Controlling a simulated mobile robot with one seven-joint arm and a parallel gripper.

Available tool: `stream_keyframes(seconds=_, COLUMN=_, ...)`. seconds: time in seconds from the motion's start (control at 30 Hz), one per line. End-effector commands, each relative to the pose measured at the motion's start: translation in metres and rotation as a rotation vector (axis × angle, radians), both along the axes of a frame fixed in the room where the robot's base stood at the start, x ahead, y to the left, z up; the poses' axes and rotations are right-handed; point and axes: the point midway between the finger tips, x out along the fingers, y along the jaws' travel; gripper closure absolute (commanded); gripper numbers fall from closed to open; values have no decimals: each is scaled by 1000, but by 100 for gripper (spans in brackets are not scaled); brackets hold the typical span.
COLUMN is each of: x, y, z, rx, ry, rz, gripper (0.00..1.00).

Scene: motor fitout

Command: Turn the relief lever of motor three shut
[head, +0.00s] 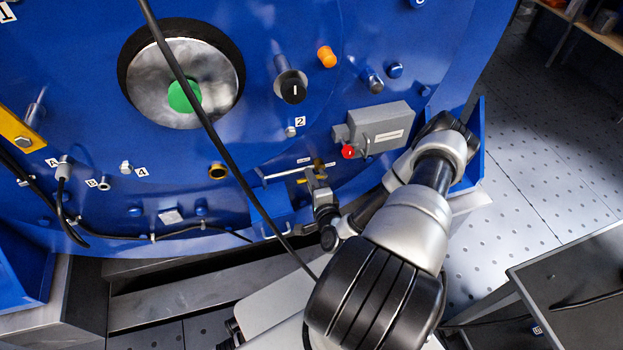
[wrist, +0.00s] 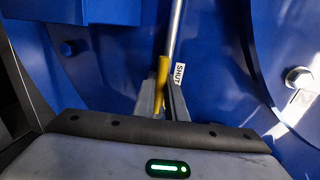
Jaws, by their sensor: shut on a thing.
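The relief lever is a thin silver rod (head: 287,173) with yellow parts, low on the blue motor housing in the head view. In the wrist view the rod (wrist: 176,30) runs up from a yellow piece (wrist: 162,72). A white SHUT label (wrist: 179,73) sits just right of the yellow piece. In the head view my gripper (head: 318,182) reaches the lever from below, and its fingertips are too small to make out clearly.
A black cable (head: 215,135) hangs across the front of the housing. A dark cabinet (head: 575,285) stands at the lower right. The perforated floor (head: 530,180) on the right is clear.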

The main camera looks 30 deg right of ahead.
Motion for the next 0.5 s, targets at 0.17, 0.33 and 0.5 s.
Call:
stream_keyframes(seconds=0.17, x=2, y=1, z=2, rx=8, ry=-6, rz=1, gripper=100)
stream_keyframes(seconds=0.33, x=2, y=1, z=2, rx=7, ry=-7, rz=1, gripper=100)
stream_keyframes(seconds=0.5, x=1, y=1, z=2, rx=6, ry=-6, rz=1, gripper=70)
